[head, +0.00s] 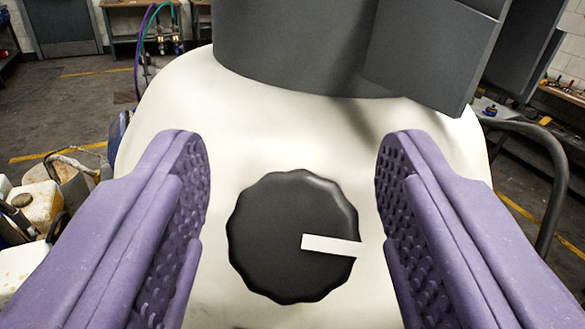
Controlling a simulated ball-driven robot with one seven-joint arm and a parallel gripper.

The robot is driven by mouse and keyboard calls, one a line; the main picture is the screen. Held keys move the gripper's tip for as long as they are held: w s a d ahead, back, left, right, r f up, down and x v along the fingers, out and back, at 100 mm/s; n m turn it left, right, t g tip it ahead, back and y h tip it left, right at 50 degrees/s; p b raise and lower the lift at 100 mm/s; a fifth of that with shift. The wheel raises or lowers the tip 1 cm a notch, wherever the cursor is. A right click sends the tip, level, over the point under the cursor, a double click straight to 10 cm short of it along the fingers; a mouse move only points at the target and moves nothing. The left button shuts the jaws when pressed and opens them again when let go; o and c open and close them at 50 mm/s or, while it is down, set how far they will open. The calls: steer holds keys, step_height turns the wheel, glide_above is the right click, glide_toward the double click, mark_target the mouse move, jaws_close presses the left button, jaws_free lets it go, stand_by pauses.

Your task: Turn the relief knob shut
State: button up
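The relief knob (265,255) is a black, scalloped round knob on the cream body of the line striper (230,130). A white pointer bar (332,245) on the knob runs from near its middle to its right edge, pointing right and slightly down. My gripper (291,170) is open, with its two purple, studded fingers left and right of the knob. Gaps show between both fingers and the knob, and nothing is between the fingertips. How far the fingertips are from the body in depth is hard to tell.
A dark grey cylinder and box-like housing (430,45) rise from the body just beyond the fingertips. A dark curved tube (545,165) is at the right. Containers (40,205) stand on the floor at the left. Workbenches are in the background.

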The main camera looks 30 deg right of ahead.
steer(key=c, duration=0.9)
